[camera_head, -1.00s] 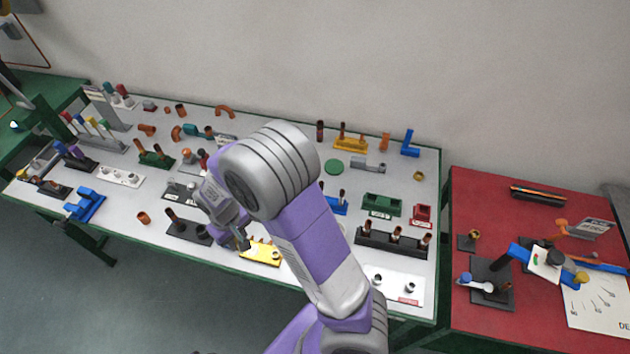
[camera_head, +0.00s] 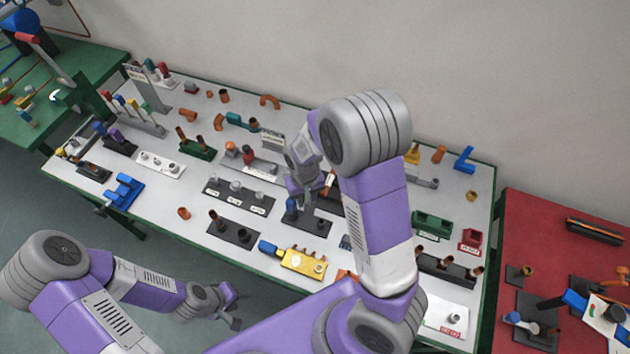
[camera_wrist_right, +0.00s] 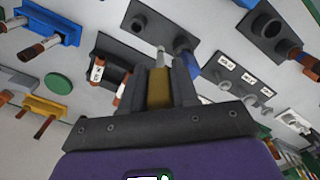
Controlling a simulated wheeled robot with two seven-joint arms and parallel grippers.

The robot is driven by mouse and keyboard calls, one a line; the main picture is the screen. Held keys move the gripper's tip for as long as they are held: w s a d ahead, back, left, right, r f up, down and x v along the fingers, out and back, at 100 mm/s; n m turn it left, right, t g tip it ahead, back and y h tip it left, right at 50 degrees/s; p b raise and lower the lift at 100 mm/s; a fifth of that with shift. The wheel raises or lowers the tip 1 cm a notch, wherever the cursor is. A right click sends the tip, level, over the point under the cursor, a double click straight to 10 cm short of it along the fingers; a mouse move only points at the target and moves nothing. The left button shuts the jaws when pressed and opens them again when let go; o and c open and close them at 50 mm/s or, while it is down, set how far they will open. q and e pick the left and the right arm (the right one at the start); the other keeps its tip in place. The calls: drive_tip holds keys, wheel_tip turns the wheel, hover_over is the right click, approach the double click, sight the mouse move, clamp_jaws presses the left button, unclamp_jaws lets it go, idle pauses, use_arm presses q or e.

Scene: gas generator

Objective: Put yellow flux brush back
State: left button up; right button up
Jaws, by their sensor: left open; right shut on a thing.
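My right gripper (camera_wrist_right: 158,85) is shut on a yellow-brown piece (camera_wrist_right: 158,92) with a thin grey tip, which looks like the yellow flux brush. In the head view the right gripper (camera_head: 302,200) hangs above the middle of the table, near a dark plate (camera_head: 312,225) with a blue piece (camera_head: 291,211) on it. The held piece is hard to make out there. My left gripper (camera_head: 235,305) is open and empty at the front, off the table's edge. A yellow block (camera_head: 303,263) with small knobs sits at the table's front edge.
A dark plate (camera_head: 240,195) with several grey knobs stands left of the right gripper. In the wrist view a dark block with brown posts (camera_wrist_right: 110,75) stands close on the left. The right arm hides part of the table. A red table (camera_head: 540,230) is at right.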

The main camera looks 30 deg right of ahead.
use_arm(q)
wheel_tip(320, 180, up, 7)
drive_tip(key=s+p, duration=0.1)
drive_tip(key=p, duration=0.4)
drive_tip(key=shift+s, duration=0.15)
use_arm(e)
drive_tip(key=s+d+r+m, duration=0.1)
drive_tip(key=s, duration=0.1)
drive_tip(key=s+d+r+m, duration=0.1)
drive_tip(key=d+m, duration=0.1)
drive_tip(key=shift+s+m, duration=0.3)
drive_tip(key=shift+s, duration=0.1)
use_arm(q)
drive_tip(key=shift+f, duration=0.1)
drive_tip(key=shift+f+b, duration=2)
drive_tip(key=shift+f, duration=0.05)
use_arm(e)
drive_tip(key=shift+f, duration=2.25)
use_arm(q)
drive_tip(key=shift+f, duration=0.2)
use_arm(e)
drive_tip(key=shift+f, duration=0.15)
use_arm(q)
drive_tip(key=shift+f+b, duration=2.2)
drive_tip(key=shift+b, duration=0.25)
use_arm(e)
drive_tip(key=shift+f, duration=2.6)
